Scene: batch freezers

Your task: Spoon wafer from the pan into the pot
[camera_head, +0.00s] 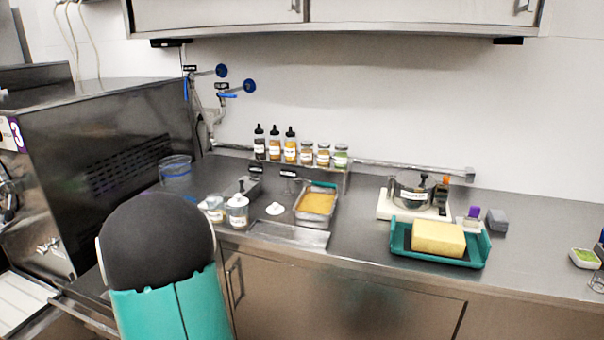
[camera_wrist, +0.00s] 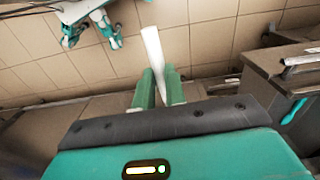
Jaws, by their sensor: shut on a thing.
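A metal pan (camera_head: 298,215) holding tan, crumb-like wafer (camera_head: 317,203) sits on the steel counter in the head view. A small metal pot (camera_head: 410,199) with a white label stands farther right, on a white scale-like base. In the wrist view, the green fingers of my gripper (camera_wrist: 159,78) are shut on a long white utensil (camera_wrist: 152,46), which looks like a spoon or scoop. It points away over the tiled floor, well away from the pan and the pot. My gripper does not show in the head view.
Bottles and jars (camera_head: 300,151) line the back shelf. Lidded containers (camera_head: 237,210) stand left of the pan. A teal tray (camera_head: 478,252) with a yellow block (camera_head: 438,238) sits before the pot. A freezer (camera_head: 110,165) stands at left. Counter between pan and teal tray is clear.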

